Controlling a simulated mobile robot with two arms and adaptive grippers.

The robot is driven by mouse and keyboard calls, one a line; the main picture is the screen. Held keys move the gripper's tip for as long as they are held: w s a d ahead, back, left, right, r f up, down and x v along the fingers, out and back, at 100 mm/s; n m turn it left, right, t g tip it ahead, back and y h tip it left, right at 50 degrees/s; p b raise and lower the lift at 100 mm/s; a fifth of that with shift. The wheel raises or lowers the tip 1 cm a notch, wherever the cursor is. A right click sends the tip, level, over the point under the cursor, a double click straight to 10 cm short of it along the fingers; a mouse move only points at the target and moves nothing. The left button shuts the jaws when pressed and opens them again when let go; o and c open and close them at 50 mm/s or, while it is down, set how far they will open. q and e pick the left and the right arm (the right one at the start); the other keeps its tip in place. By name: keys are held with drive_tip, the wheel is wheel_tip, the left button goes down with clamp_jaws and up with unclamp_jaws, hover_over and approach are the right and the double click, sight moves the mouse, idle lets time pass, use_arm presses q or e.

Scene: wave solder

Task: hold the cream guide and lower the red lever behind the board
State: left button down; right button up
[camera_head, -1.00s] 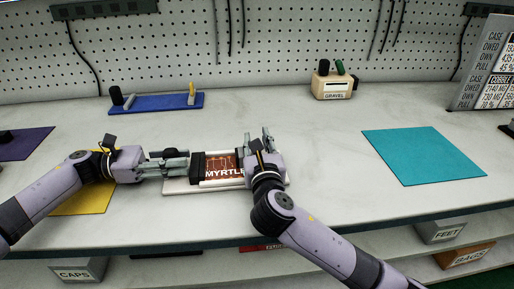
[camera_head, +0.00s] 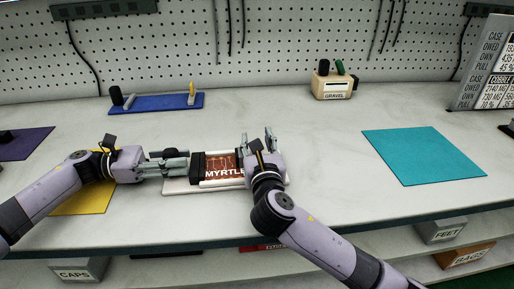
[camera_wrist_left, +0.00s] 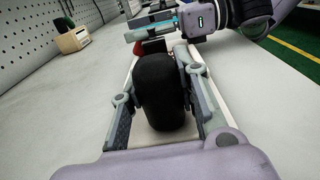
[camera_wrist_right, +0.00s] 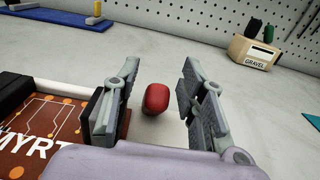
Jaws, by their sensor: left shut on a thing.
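The board is reddish brown, marked MYRTLE (camera_head: 222,165), and lies in a pale fixture (camera_head: 180,189) near the front of the table; it also shows in the right wrist view (camera_wrist_right: 38,125). My left gripper (camera_head: 186,162) is shut on an upright black knob (camera_wrist_left: 162,92) at the fixture's left end. A cream surface, which may be the cream guide, shows below the knob. The red lever (camera_wrist_right: 157,98) shows as a rounded red end between the spread fingers of my right gripper (camera_wrist_right: 152,108), with gaps on both sides. In the head view this gripper hides the lever.
A blue plate (camera_head: 155,104) with a black knob and a yellow post stands at the back left. A cream GRAVEL box (camera_head: 333,88) is at the back. A teal mat (camera_head: 423,156) lies right, a yellow mat (camera_head: 85,201) under my left arm. The table between is clear.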

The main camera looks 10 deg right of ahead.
drive_tip(key=shift+o, duration=0.4)
drive_tip(key=s, duration=1.2)
drive_tip(key=shift+d, duration=0.15)
drive_tip(key=shift+c, duration=0.2)
